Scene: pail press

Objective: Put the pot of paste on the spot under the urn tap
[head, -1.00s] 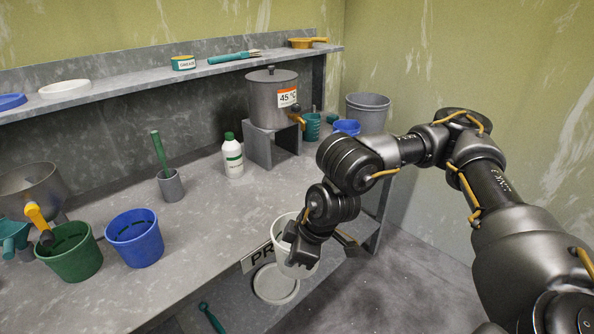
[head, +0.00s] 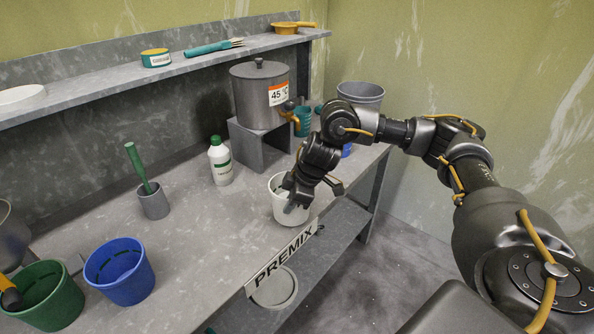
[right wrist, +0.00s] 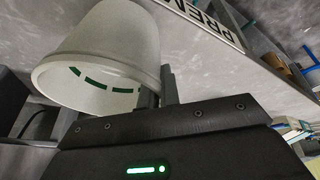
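A white pail (head: 288,203), the pot at my right gripper, is upright at the bench's front edge; whether it touches the top is unclear. Its contents are hidden. My right gripper (head: 296,196) is shut on its wall; the right wrist view shows the pail (right wrist: 95,55) beside a dark finger. A grey lidded urn (head: 258,95) with a 45 °C label stands on a grey stand (head: 258,145) behind. The spot below the tap is partly hidden; a teal mug (head: 303,120) shows near there. My left gripper is out of view.
A white bottle (head: 220,164) stands left of the stand. A grey cup (head: 153,201) with a green handle, a blue pail (head: 120,273) and a green pail (head: 45,300) stand farther left. A large grey bin (head: 360,97) is behind my arm. The PREMIX sign (head: 285,258) is on the front edge.

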